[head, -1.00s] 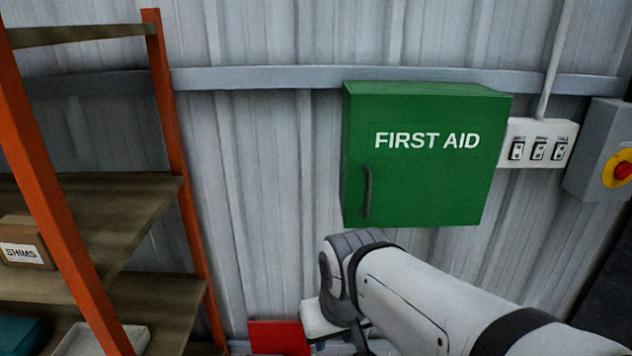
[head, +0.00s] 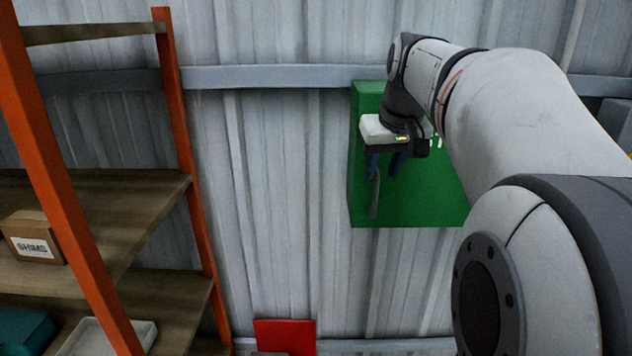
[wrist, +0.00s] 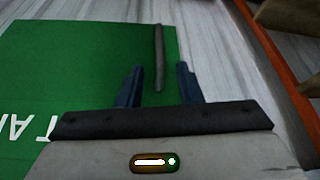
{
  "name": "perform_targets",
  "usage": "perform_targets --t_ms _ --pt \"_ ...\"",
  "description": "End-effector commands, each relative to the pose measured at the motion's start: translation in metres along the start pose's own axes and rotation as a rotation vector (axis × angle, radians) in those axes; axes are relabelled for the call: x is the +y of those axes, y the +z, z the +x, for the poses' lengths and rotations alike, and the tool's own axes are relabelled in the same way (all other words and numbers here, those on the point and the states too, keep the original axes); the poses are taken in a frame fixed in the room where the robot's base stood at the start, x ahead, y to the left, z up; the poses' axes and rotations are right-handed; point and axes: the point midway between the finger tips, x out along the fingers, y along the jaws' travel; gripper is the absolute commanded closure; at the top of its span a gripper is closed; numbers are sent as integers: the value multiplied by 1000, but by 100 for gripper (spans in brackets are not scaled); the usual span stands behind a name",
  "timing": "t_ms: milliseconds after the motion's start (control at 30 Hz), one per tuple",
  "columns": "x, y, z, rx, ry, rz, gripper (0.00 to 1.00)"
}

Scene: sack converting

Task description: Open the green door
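The green first aid cabinet (head: 425,200) hangs on the corrugated wall, and its door looks closed. Its dark vertical handle (head: 374,196) is near the door's left edge. My gripper (head: 382,178) is in front of the upper left of the door, around the handle's upper end as seen from the head. In the wrist view the green door (wrist: 75,90) fills the left side. The handle (wrist: 159,60) shows between and beyond the two blue fingers of my gripper (wrist: 158,75). The fingers are apart, with gaps on both sides of the handle. My arm hides most of the lettering.
An orange-framed shelf rack (head: 185,150) stands to the left, holding a box labelled SHIMS (head: 32,237). A red object (head: 285,336) is low against the wall. A grey box (head: 616,120) shows at the right edge. The wall between rack and cabinet is clear.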

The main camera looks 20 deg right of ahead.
Motion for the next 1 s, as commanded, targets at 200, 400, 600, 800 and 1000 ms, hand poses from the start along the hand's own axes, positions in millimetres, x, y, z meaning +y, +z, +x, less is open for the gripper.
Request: perform_targets --t_ms 200,400,600,800,1000 --pt "0 0 31 -4 -1 0 68" --pt "-1 0 60 -3 -1 -1 68" --pt "-1 0 74 -1 -1 -1 68" --pt "-1 0 74 0 0 -1 68" --pt "-1 0 74 0 0 -2 81"
